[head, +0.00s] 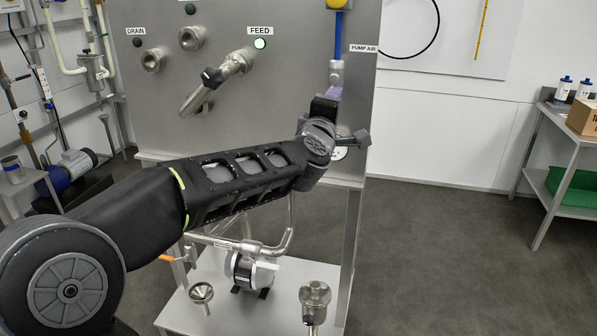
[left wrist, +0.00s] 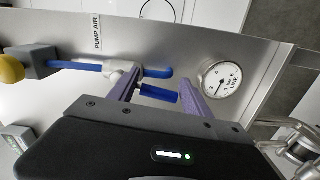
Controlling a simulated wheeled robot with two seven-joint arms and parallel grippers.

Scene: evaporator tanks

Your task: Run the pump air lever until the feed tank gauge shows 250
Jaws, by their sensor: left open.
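The PUMP AIR label (head: 363,48) is on the right side of the steel panel, and it also shows in the left wrist view (left wrist: 97,33). A pale valve body (head: 336,70) sits on the blue air line (head: 338,38). In the left wrist view, a short blue piece (left wrist: 165,96), which looks like the lever handle, shows between the purple fingers of my left gripper (left wrist: 163,78). The gripper is open; I cannot tell whether a finger touches the handle. In the head view, my left gripper (head: 332,92) is mostly hidden by its wrist. I cannot identify the feed tank gauge.
A round LINE gauge (left wrist: 222,80) is beside the fingers. A steel pipe (head: 212,86) projects from the panel under the FEED label (head: 260,31) and its lit lamp (head: 260,43). A pump (head: 250,271) stands on the lower shelf. The floor at right is clear before a side table (head: 550,112).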

